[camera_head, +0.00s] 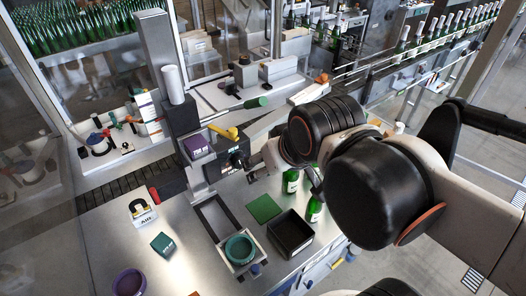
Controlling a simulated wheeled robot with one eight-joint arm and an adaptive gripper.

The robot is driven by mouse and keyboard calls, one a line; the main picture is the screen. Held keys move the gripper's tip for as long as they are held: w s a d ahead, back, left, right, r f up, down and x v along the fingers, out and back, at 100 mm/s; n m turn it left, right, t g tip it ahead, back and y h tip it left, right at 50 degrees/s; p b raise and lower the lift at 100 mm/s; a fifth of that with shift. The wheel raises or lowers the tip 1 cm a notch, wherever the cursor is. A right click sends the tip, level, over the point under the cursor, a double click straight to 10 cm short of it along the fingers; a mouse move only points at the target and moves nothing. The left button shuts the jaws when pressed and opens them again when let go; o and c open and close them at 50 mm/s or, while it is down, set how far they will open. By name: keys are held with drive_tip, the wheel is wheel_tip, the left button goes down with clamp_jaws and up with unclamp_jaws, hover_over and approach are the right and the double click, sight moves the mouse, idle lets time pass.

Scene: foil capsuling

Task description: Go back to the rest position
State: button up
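My arm reaches in from the right edge, its large black joints over the right side of the steel worktable (195,240). The arm's end is small and partly behind these joints. My gripper (258,171) seems to be beside the dark machine head (234,158), above the table. I cannot make out its fingers, whether they touch anything, or whether they are open or shut. Two green bottles (291,181) (314,209) stand just left of and below the arm, partly hidden by it.
A black bin (291,251), green pad (263,208) and teal ring in a holder (227,270) are on the table. A purple box (196,145) sits by the column (153,55). A bottle conveyor (405,65) runs behind.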

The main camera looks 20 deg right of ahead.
drive_tip(key=shift+s+d+f, duration=0.1)
drive_tip(key=shift+s+f, duration=0.2)
drive_tip(key=shift+f, duration=0.1)
drive_tip(key=shift+f, duration=0.1)
wheel_tip(320, 180, down, 28)
drive_tip(key=b, duration=2.8)
drive_tip(key=shift+f, duration=0.1)
